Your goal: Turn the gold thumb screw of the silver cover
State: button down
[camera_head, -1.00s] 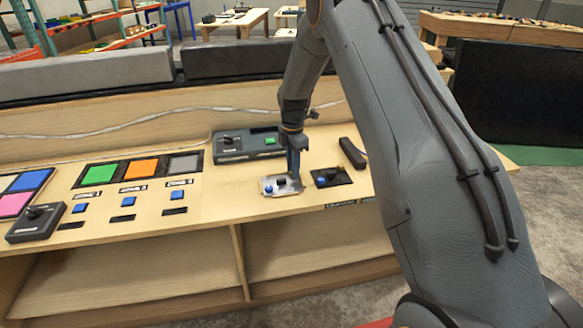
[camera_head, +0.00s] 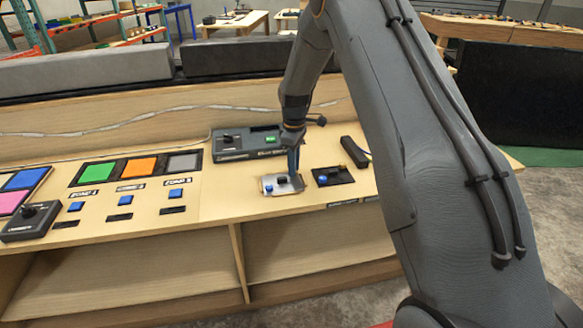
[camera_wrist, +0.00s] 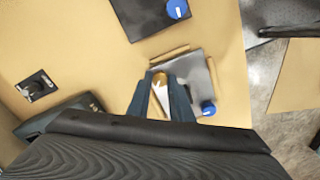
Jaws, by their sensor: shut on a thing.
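The silver cover (camera_head: 281,190) lies flat on the wooden desk, below my gripper (camera_head: 295,176). In the wrist view the silver cover (camera_wrist: 196,68) is a grey plate, partly hidden by the fingers. The gold thumb screw (camera_wrist: 159,79) shows between the fingertips of my gripper (camera_wrist: 160,90), which is shut on it. In the head view the screw is hidden behind the fingers. A blue knob (camera_wrist: 208,108) stands beside the fingers at the plate's corner.
A black plate (camera_head: 341,177) with a blue knob lies just right of the cover. A dark control box (camera_head: 230,146) stands behind. Coloured panels (camera_head: 138,168), blue buttons and a black joystick box (camera_head: 30,221) are to the left. A black block (camera_head: 354,152) lies behind the black plate.

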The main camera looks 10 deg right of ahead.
jog(key=m, duration=0.3)
jog(key=shift+w+r+m+b, duration=0.3)
jog(key=shift+w+m, duration=0.05)
jog(key=shift+m, duration=0.05)
jog(key=m, duration=0.3)
jog(key=shift+m, duration=0.3)
jog(key=m, duration=0.3)
jog(key=shift+m+b, duration=0.4)
jog(key=m, duration=0.3)
jog(key=shift+m, duration=0.3)
jog(key=m, duration=1.1)
jog(key=shift+a+m+b, duration=0.15)
jog(key=shift+m+b, duration=0.2)
jog(key=shift+m, duration=0.05)
